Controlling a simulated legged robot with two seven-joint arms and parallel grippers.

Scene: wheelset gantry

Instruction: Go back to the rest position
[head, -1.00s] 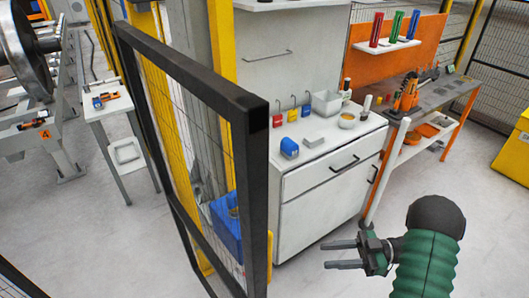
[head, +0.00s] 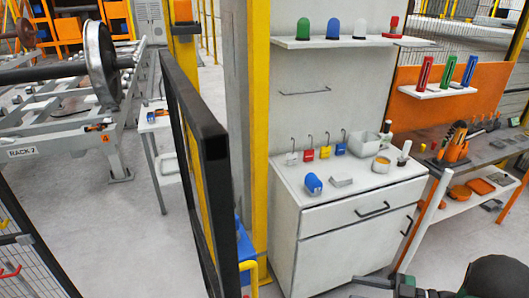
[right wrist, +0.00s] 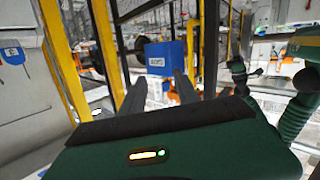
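My right gripper (right wrist: 160,92) shows in the right wrist view with its two dark fingers apart and nothing between them. In the head view only part of this gripper (head: 378,287) and its wrist show at the bottom right edge, in front of the white cabinet (head: 340,235). Another green ribbed arm of mine, which looks like the left, shows at the right of the right wrist view. The dark end of it, probably my left gripper (right wrist: 240,75), is too small and blurred to read. My left arm is outside the head view.
A black-framed mesh panel (head: 192,130) stands left of the cabinet, beside a yellow post (head: 259,130). An orange-backed workbench (head: 480,150) is at the right. A wheelset rack (head: 60,120) is at the far left. Grey floor lies between rack and panel.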

